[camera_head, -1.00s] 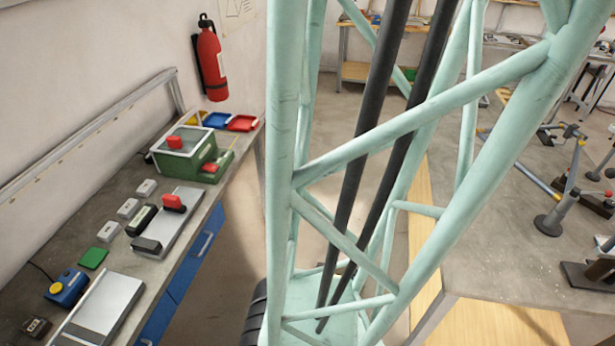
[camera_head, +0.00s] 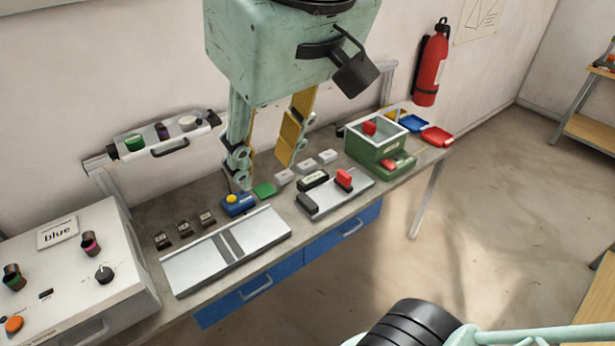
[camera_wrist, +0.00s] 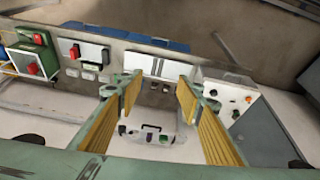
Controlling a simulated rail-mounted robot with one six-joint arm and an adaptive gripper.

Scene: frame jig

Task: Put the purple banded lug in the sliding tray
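A white tray with a black handle (camera_head: 135,157) sits on the rail at the wall, behind the bench; I take it for the sliding tray. It holds a green piece (camera_head: 135,142), a dark piece with a purplish band (camera_head: 161,131) and a pale grey piece (camera_head: 187,123). The dark one looks like the purple banded lug, but it is small. My gripper (camera_head: 263,172) is open and empty above the back of the bench, right of the tray. In the wrist view, the tray (camera_wrist: 152,129) shows between my gripper's (camera_wrist: 159,90) yellow-padded fingers.
A white control box (camera_head: 75,260) with knobs and a "blue" label stands at left. The bench has a silver plate (camera_head: 195,272), several small blocks, a blue button box (camera_head: 238,204) and a green box (camera_head: 372,155).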

